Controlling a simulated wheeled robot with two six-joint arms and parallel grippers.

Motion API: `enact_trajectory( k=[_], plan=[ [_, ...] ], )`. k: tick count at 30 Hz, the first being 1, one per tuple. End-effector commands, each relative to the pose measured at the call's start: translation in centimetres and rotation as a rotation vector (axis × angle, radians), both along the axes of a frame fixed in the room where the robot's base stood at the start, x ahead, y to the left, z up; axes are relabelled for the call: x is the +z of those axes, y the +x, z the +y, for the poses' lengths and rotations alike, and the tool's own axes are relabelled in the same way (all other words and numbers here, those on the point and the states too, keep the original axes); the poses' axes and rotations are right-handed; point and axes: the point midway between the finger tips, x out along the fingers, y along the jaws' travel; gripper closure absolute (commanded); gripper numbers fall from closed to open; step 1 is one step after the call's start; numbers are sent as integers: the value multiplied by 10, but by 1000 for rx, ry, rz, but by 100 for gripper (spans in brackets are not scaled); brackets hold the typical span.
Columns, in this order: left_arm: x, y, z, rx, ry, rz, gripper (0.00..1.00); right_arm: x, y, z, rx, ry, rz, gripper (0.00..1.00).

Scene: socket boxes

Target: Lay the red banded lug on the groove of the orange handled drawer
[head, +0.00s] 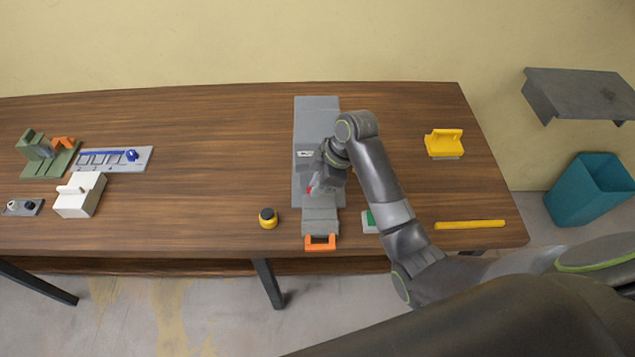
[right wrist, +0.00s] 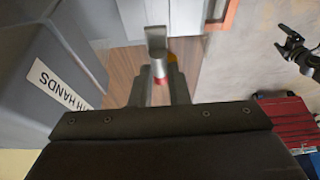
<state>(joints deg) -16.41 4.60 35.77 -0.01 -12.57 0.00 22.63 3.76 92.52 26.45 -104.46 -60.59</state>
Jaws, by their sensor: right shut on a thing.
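My right gripper (head: 318,184) is above the drawer unit, between the grey box (head: 316,115) and the front of the open drawer. In the right wrist view its fingers (right wrist: 160,90) are shut on the red banded lug (right wrist: 156,45), a grey piece with a red band near the fingertips. In the head view only a bit of red (head: 309,190) shows beside the gripper. The drawer (head: 320,222) sticks out towards me, with its orange handle (head: 320,243) at the front edge. The handle also shows in the right wrist view (right wrist: 222,15). The groove is not clear to see.
A yellow-black button (head: 268,218) stands left of the drawer. A yellow holder (head: 444,143) and a yellow bar (head: 470,224) lie further right. The table between the white block (head: 80,195) and the button is clear.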

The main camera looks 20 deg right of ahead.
Motion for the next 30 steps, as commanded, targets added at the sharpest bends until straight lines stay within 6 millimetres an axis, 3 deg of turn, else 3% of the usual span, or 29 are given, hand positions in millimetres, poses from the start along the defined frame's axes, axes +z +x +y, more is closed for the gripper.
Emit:
enact_trajectory(
  k=[10, 22, 30],
  plan=[
    [-29, -30, 0, 9, -1, 41, 11, -27, 0, 0, 0, 0, 0, 100],
    [-68, -4, 0, 1, 0, 4, 11, -64, 0, 0, 1, 0, 0, 100],
    [-69, -9, 0, 3, 0, 11, 11, -76, -1, 0, 0, 0, 0, 100]
  ],
)
